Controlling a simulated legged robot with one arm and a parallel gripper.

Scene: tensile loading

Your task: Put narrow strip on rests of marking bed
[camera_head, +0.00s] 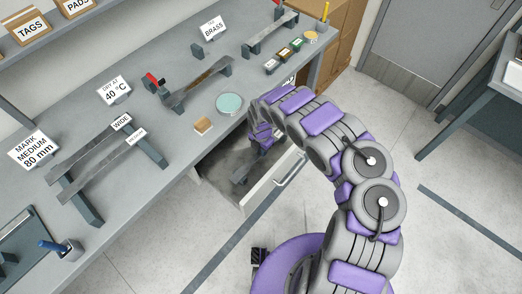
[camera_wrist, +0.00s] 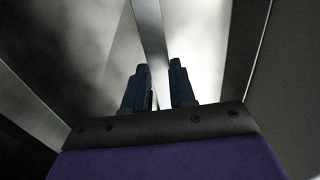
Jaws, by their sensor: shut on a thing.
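My gripper (camera_head: 264,143) is low at the open drawer, partly hidden by my own arm in the head view. In the wrist view my gripper (camera_wrist: 160,88) is shut on a thin, pale metal strip (camera_wrist: 150,35), which runs up between the two dark fingers. The strip's far end is out of that view. On the bench, a stand with two dark bars (camera_head: 90,205) carries grey strips and labels, one reading WIDE. Another fixture (camera_head: 170,98), with a red handle and two posts, has a strip across it. I cannot tell which fixture is the marking bed.
The open drawer (camera_head: 262,190) juts from the bench front, its walls close around my gripper. A teal round dish (camera_head: 229,104) and a small tan block (camera_head: 203,125) are on the bench above. A further two-post fixture (camera_head: 270,35) stands at the back.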

